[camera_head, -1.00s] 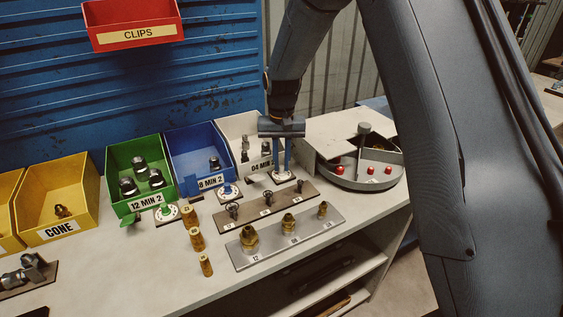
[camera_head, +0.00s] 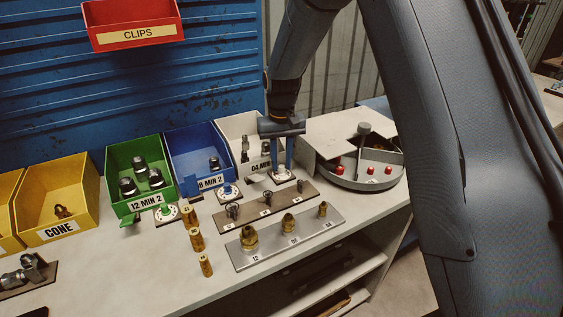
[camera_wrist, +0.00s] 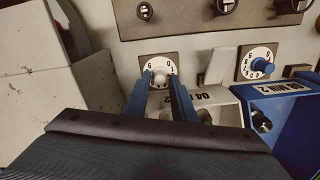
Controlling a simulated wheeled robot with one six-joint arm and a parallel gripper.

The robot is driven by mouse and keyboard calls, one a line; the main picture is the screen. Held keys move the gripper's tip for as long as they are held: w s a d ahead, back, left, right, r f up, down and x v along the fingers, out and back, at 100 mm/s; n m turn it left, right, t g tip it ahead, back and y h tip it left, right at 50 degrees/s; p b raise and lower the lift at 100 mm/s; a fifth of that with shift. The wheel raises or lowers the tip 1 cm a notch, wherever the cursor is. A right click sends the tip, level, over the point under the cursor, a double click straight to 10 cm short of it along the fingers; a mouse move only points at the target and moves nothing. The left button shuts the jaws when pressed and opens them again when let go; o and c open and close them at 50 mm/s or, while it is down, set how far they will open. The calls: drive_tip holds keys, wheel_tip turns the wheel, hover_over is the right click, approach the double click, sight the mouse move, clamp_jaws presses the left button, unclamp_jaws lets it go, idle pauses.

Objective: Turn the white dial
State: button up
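The white dial, a pale round face with numbers and a white knob, sits on a small brown plate (camera_wrist: 142,62) in the wrist view. In the head view the white dial (camera_head: 284,176) is partly covered by my fingers. My gripper (camera_wrist: 160,80) points down at it with two blue fingers, one on each side of the white knob (camera_wrist: 160,74). The fingers are apart, and a narrow gap seems to show beside the knob. Whether they touch it is hard to tell. In the head view my gripper (camera_head: 282,168) stands just above the dial.
A blue dial (camera_head: 228,191) and a green dial (camera_head: 166,211) stand to the left, before the blue bin (camera_head: 196,146) and green bin (camera_head: 126,156). A white bin (camera_head: 232,128) is behind my gripper. A grey round tray (camera_head: 350,184) is close on the right. Fittings plates lie in front.

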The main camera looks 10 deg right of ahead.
sight(281, 166)
drive_tip(key=shift+o, duration=0.6)
wheel_tip(281, 166, up, 8)
drive_tip(key=shift+f+b, duration=0.2)
drive_tip(key=shift+b, duration=0.85)
drive_tip(key=shift+s, duration=0.15)
